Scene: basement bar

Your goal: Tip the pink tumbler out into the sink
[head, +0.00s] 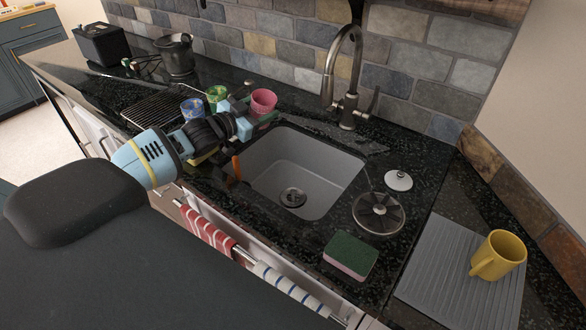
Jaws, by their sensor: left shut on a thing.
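The pink tumbler (263,101) is at the back left corner of the sink, roughly upright with its rim up. My left gripper (254,120) reaches in from the left and is shut on the tumbler; its fingers are partly hidden by its own wrist. What is inside the tumbler cannot be seen. The grey-white sink (268,165) lies just right of and in front of the gripper, with a dark round drain (293,197) and nothing else seen in its basin. My right gripper is not in view.
A tall metal faucet (345,75) stands behind the sink. Blue (191,109) and green (216,94) cups stand left of the tumbler. A strainer (378,212), white stopper (398,180) and sponge (350,256) lie right of the sink. A yellow mug (505,253) stands on a grey mat (437,275).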

